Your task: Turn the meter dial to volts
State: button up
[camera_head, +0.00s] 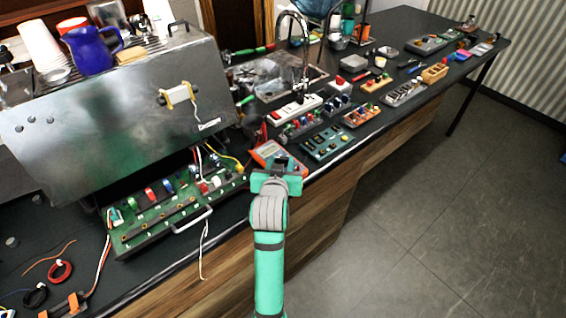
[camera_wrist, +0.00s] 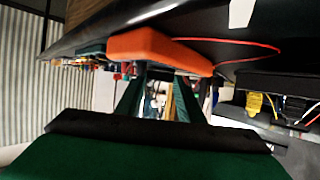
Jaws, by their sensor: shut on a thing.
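The orange meter (camera_head: 266,151) lies on the dark counter near its front edge, right of the brewer. It also shows in the wrist view as an orange body (camera_wrist: 158,50) at the top middle. My gripper (camera_head: 279,166) is at the meter's near end and covers part of it. In the wrist view my two fingers (camera_wrist: 160,78) reach up to the meter and look shut on its dial. The dial is hidden, so its setting cannot be read.
The steel brewer (camera_head: 130,105) stands at left, with a green terminal board (camera_head: 125,228) and loose wires before it. A teal module (camera_head: 328,142) and several other small modules stand close to the meter's right. The floor (camera_head: 440,230) at right is clear.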

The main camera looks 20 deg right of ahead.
jog(key=m+h, duration=0.1)
jog(key=m+g+h, duration=0.1)
jog(key=a+m+h, duration=0.1)
jog(key=shift+w+r+g, duration=0.1)
jog(key=shift+w+g, duration=0.2)
jog(key=shift+w, duration=0.05)
jog(key=shift+w+m+g+h, duration=0.1)
jog(key=shift+m+g+h, duration=0.9)
jog(key=shift+m+h, duration=0.15)
jog(key=shift+m, duration=0.25)
jog(key=o, duration=1.1)
jog(key=shift+c, duration=0.2)
jog(key=shift+a, duration=0.1)
jog(key=v, duration=1)
jog(key=shift+a+r, duration=0.2)
jog(key=shift+a, duration=0.15)
